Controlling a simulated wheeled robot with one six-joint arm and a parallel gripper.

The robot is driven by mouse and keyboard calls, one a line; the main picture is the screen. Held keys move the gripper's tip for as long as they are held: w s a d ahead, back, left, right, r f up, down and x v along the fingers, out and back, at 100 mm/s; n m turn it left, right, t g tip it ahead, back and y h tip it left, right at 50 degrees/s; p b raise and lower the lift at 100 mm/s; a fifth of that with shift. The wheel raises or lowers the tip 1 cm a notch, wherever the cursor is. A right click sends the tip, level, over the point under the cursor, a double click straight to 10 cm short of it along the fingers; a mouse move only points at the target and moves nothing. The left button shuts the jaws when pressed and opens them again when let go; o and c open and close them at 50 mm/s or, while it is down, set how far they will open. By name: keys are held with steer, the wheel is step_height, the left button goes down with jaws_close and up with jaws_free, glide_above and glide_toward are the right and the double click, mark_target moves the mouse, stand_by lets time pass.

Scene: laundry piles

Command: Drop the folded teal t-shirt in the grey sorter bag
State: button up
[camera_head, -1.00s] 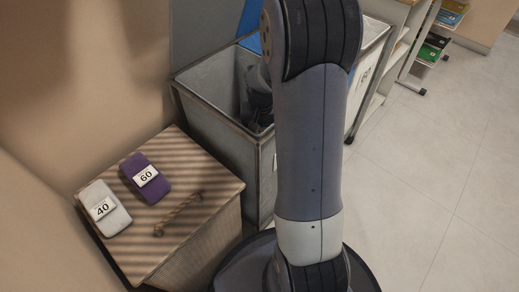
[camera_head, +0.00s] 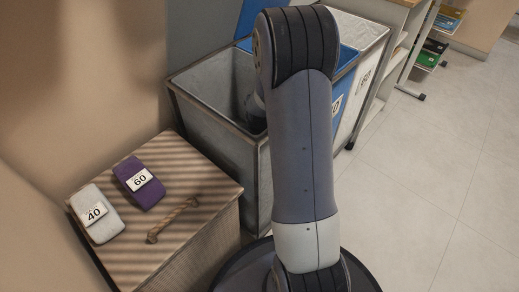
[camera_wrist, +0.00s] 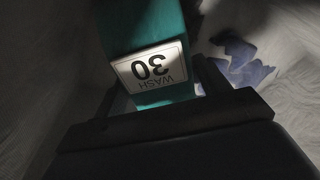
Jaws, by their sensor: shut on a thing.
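The folded teal t-shirt (camera_wrist: 142,25) shows in the wrist view, with a white "WASH 30" label (camera_wrist: 152,67) facing the camera. My gripper (camera_wrist: 158,90) is shut on it, one finger at each side. Greyish fabric walls surround it in that view, and a crumpled blue-purple cloth (camera_wrist: 240,62) lies below. In the head view the grey sorter bag (camera_head: 205,82) stands open left of my arm, and the arm's far end reaches down into its opening. The gripper and the t-shirt are hidden there.
A blue bag (camera_head: 346,57) and a white bag (camera_head: 358,30) stand beside the grey one. A striped hamper lid (camera_head: 185,165) in front holds a purple folded item (camera_head: 135,176) marked 60 and a white one (camera_head: 100,222) marked 40. The floor at right is clear.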

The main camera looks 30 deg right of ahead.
steer(key=shift+f, duration=0.55)
steer(key=o, duration=1.1)
steer(key=shift+o, duration=0.2)
steer(key=shift+r, duration=0.1)
step_height(320, 180, up, 13)
steer(key=s+p, duration=0.1)
steer(key=p, duration=0.3)
steer(key=shift+s+a+p, duration=0.15)
steer(key=shift+a+p, duration=0.15)
steer(key=shift+p, duration=0.05)
steer(key=f+b, duration=0.1)
steer(key=f, duration=0.3)
steer(key=w+f+b, duration=0.1)
steer(key=f+b, duration=0.1)
steer(key=f, duration=0.3)
steer(key=f+b, duration=0.2)
steer(key=f, duration=0.2)
steer(key=shift+w+d+f, duration=0.15)
steer(key=shift+d+f, duration=0.1)
steer(key=shift+d, duration=0.05)
steer(key=shift+r, duration=0.55)
steer(key=shift+f, duration=0.1)
